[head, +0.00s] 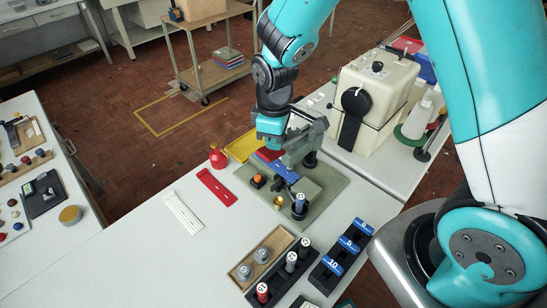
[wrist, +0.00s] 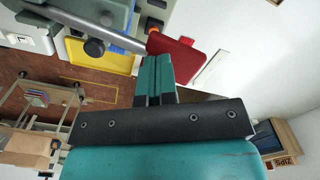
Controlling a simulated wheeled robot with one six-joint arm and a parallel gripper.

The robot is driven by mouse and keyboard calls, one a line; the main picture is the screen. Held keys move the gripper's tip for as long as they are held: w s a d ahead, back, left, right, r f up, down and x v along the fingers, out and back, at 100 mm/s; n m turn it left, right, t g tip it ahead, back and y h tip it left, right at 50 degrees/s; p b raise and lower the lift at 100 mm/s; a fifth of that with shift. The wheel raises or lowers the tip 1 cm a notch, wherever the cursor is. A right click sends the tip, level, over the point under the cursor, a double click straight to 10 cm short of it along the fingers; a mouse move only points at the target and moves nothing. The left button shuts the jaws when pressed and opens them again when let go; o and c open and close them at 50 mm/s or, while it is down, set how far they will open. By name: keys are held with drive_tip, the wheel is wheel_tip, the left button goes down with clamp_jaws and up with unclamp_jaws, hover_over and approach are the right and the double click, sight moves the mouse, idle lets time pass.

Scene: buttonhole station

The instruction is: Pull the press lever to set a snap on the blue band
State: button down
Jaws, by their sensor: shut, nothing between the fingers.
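The press (head: 297,150) is a grey machine on a green mat (head: 325,190) on the table. In the wrist view, a grey bar (wrist: 95,28), seemingly its lever, runs from the upper left toward my fingertips, with a round black knob (wrist: 95,47) beside it. My gripper (wrist: 152,70) has its teal fingers together and empty, close to the bar's end; I cannot tell whether they touch it. In the head view, my gripper (head: 269,141) hangs just left of the press top. A small dark blue piece (head: 284,172), possibly the band, shows low at the press, partly hidden.
A red flat piece (wrist: 178,52) and a yellow tray (head: 243,146) lie near my gripper. A wooden tray (head: 238,273) and black rack (head: 325,280) stand in front.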

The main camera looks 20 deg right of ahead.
wheel_tip(320, 180, up, 9)
drive_tip(key=p, duration=0.6)
drive_tip(key=shift+f+p, duration=0.15)
drive_tip(key=shift+p, duration=0.15)
drive_tip(key=s+a+r+m+y+b, duration=0.1)
drive_tip(key=s+r+b, duration=0.3)
drive_tip(key=s, duration=0.6)
drive_tip(key=s+a+r+m+y+b, duration=0.2)
drive_tip(key=s+r, duration=0.4)
drive_tip(key=s, duration=0.4)
drive_tip(key=shift+a+m+y+b, duration=0.3)
drive_tip(key=shift+a+y+b, duration=0.3)
drive_tip(key=shift+a+b, duration=0.25)
